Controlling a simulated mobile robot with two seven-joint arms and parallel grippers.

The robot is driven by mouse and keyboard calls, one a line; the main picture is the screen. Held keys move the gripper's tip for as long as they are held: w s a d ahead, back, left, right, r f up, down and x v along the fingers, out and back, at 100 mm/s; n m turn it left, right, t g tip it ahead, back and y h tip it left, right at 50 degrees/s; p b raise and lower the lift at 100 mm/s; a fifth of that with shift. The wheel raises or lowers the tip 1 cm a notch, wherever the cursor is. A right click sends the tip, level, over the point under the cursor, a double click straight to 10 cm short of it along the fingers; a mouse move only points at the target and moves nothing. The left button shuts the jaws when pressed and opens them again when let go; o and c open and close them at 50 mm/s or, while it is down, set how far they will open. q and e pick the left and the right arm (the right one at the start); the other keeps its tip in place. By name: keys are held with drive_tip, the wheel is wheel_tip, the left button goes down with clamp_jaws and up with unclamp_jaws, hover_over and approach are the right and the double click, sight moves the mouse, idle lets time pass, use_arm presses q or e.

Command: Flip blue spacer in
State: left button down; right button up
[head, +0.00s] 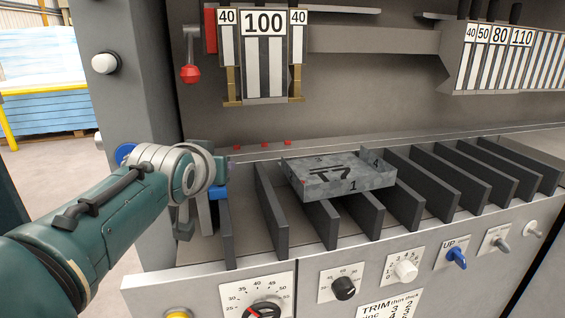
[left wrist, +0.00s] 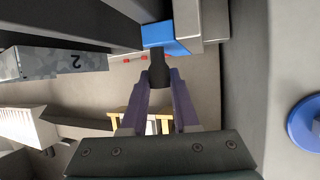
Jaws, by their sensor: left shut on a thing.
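The blue spacer (head: 219,193) shows as a small blue block at the left end of the row of dark support bars, just below my left gripper (head: 226,166). In the left wrist view the blue spacer (left wrist: 162,36) is beyond my fingertips, beside a grey block. The purple fingers of my left gripper (left wrist: 159,80) are shut on a dark stem (left wrist: 157,68) that reaches to the blue spacer. The exact join of stem and spacer is hard to make out. My right gripper is in neither view.
A grey metal tray-shaped part (head: 340,178) lies on the dark bars (head: 272,212), right of my gripper. Clamping tools (head: 264,60) hang above. A red-knobbed lever (head: 190,73) is at upper left. A blue disc (left wrist: 305,122) is on the side post. Knobs (head: 345,288) line the front panel.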

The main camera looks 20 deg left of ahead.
use_arm(q)
drive_tip(key=c, duration=0.9)
unclamp_jaws()
drive_tip(key=shift+c, duration=0.2)
drive_tip(key=shift+s+d+r+p, duration=0.1)
drive_tip(key=shift+s+r+p, duration=0.2)
drive_tip(key=shift+s+p, duration=0.15)
drive_tip(key=p+v, duration=0.3)
drive_tip(key=v, duration=0.5)
drive_tip(key=shift+s, duration=0.4)
drive_tip(key=shift+d, duration=0.1)
